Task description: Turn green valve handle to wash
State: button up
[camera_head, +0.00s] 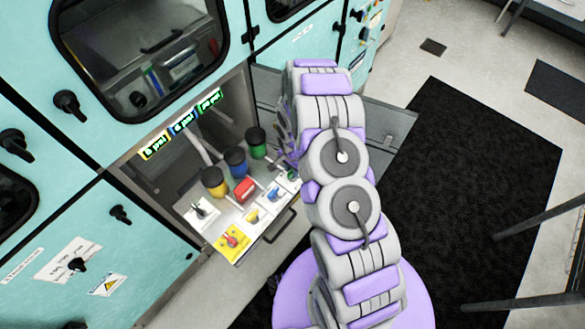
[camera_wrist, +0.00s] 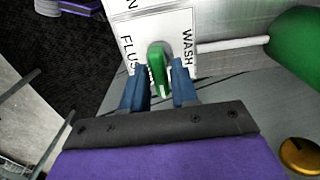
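The green valve handle (camera_wrist: 157,64) sits on a white label plate (camera_wrist: 128,22) in the wrist view. Its free end points towards my gripper, between the printed words FLUSH on the left and WASH on the right. My gripper (camera_wrist: 160,84) is open, with one blue finger on each side of the handle's free end. I cannot tell whether either finger touches it. In the head view a small bit of green (camera_head: 292,175) shows at the panel's right end beside my arm, which largely hides my gripper.
Yellow (camera_head: 214,181), blue (camera_head: 236,162) and green (camera_head: 256,142) canisters stand behind the panel. A green rounded part (camera_wrist: 296,36) is at right in the wrist view. A black mat (camera_head: 480,170) covers floor at right.

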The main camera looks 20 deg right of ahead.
grip_shut()
jog(key=shift+n, duration=0.3)
jog(key=n, duration=1.2)
jog(key=shift+n, duration=0.3)
jog(key=shift+n+b, duration=0.3)
jog(key=shift+n, duration=2)
